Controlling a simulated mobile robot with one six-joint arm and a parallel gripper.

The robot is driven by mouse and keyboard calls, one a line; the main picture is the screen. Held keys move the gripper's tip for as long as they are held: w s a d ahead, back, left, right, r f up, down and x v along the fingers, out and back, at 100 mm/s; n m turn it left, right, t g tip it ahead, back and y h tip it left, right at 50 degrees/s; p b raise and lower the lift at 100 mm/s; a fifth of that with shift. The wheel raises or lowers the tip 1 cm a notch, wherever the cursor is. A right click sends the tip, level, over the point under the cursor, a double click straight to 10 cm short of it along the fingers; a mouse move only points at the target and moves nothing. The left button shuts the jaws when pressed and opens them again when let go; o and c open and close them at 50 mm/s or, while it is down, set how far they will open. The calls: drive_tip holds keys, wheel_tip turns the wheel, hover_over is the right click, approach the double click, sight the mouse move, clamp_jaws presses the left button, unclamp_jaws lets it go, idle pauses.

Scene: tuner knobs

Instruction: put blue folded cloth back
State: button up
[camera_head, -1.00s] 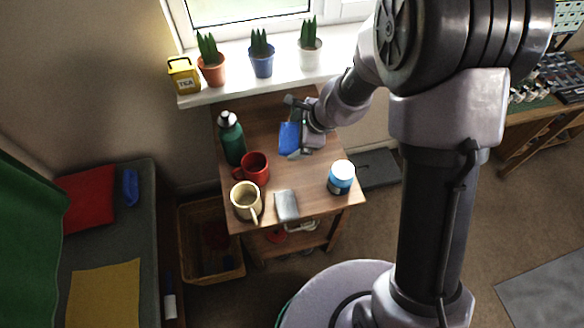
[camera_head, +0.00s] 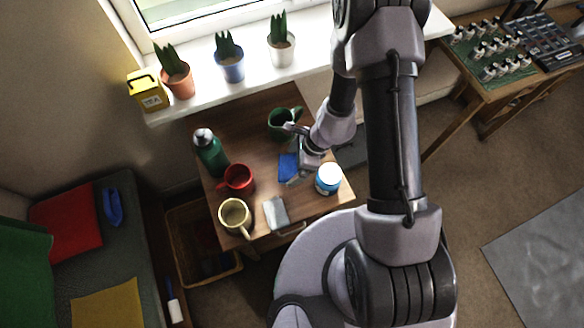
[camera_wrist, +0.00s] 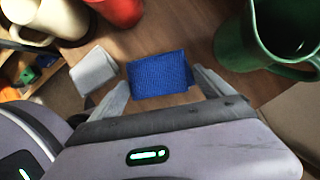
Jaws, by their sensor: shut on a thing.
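The blue folded cloth (camera_head: 288,167) is at my gripper over the small wooden table (camera_head: 257,110). In the wrist view the blue cloth (camera_wrist: 158,75) lies between the two fingers of my gripper (camera_wrist: 165,88). My gripper (camera_head: 305,166) is shut on it. I cannot tell whether the cloth touches the tabletop. A grey folded cloth (camera_head: 275,213) lies on the table near its front edge, and it also shows left of my gripper in the wrist view (camera_wrist: 93,72).
A green mug (camera_head: 279,125) stands behind my gripper, close on its right in the wrist view. A blue-and-white tin (camera_head: 328,179) stands in front. A red mug (camera_head: 238,180), cream mug (camera_head: 235,216) and green bottle (camera_head: 211,155) stand left. Potted plants (camera_head: 229,67) line the windowsill.

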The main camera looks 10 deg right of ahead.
sight(294, 169)
wheel_tip(294, 169, down, 4)
drive_tip(key=shift+b, duration=0.75)
drive_tip(key=shift+r, duration=0.15)
drive_tip(key=o, duration=0.9)
